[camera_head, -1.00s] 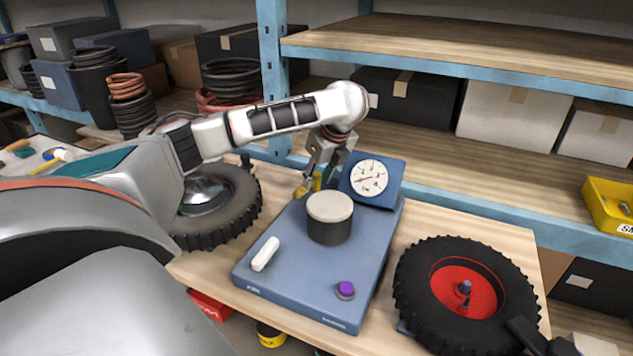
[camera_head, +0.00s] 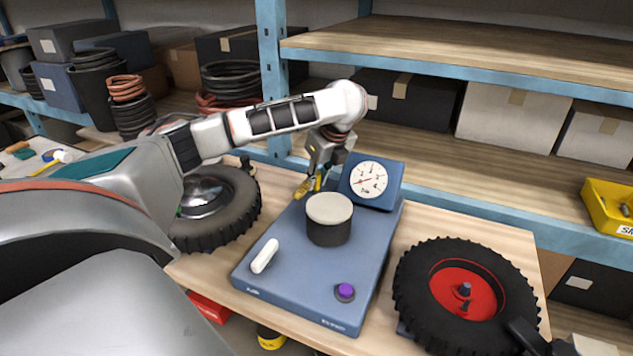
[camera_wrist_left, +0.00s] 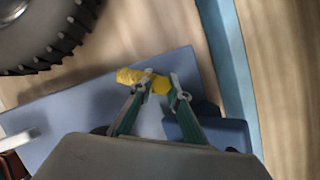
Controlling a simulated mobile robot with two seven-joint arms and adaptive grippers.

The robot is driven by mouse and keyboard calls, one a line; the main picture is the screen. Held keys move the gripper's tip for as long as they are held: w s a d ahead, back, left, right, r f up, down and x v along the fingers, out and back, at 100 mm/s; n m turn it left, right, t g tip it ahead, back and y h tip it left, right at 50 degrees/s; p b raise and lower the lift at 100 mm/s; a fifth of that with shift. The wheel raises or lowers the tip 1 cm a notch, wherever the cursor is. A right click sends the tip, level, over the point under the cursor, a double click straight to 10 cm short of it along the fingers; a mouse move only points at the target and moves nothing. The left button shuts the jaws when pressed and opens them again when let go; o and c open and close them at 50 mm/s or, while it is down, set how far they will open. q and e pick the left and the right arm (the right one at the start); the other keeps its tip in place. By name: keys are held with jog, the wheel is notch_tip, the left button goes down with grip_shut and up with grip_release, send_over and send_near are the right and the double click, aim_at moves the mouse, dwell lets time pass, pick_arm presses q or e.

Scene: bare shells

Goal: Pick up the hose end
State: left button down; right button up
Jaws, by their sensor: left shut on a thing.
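The hose end is a yellow piece (camera_wrist_left: 130,76) in the left wrist view, lying across my left gripper (camera_wrist_left: 156,88). The fingers are closed on it, with part of it sticking out to the left. In the head view the yellow hose end (camera_head: 305,187) shows small at the back left of the blue machine (camera_head: 290,240), below my left gripper (camera_head: 318,178). I cannot tell whether it touches the machine. The rest of any hose is hidden.
The machine carries a dial gauge (camera_head: 369,180), a dark cylinder with a pale top (camera_head: 330,222), a white handle (camera_head: 265,256) and a purple knob (camera_head: 345,291). Shelf uprights (camera_head: 272,60) rise behind.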

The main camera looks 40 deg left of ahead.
pick_arm(q)
notch_tip(320, 180, up, 19)
jog(key=shift+r, duration=0.15)
dwell(1.0)
